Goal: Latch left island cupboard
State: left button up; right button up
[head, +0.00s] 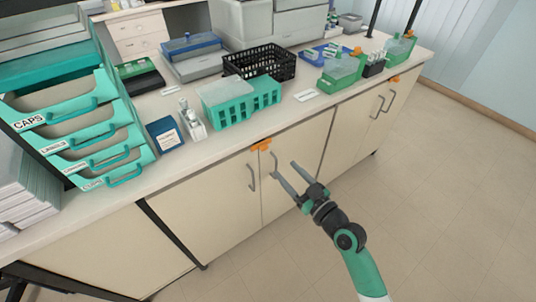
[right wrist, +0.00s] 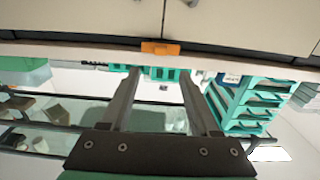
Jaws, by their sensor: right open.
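The left island cupboard has two cream doors, a left one (head: 222,190) and a right one (head: 295,150), which look closed, each with a grey bar handle. An orange latch (head: 261,145) sits at the top of the seam between them, under the countertop edge. In the right wrist view, the orange latch (right wrist: 160,47) lies lengthwise across the seam line; I cannot tell whether it is engaged. My right gripper (head: 285,168) is open and empty, in front of the right door, below and right of the latch. Its fingers (right wrist: 160,75) point toward the latch area in the wrist view. My left gripper is out of view.
The right cupboard (head: 358,125) has its own orange latch (head: 396,79). The countertop holds a teal rack (head: 240,103), a black basket (head: 262,64), a blue box (head: 165,134) and a teal drawer stack (head: 90,135). The floor at right is clear.

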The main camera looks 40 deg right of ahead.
aim_at(266, 148)
jog(key=w, duration=0.3)
jog(key=w+d+b, duration=0.1)
jog(key=w, duration=0.3)
jog(key=w+b, duration=0.1)
jog(key=w, duration=0.2)
jog(key=shift+w+d, duration=0.15)
jog(key=shift+d, duration=0.1)
grip_shut()
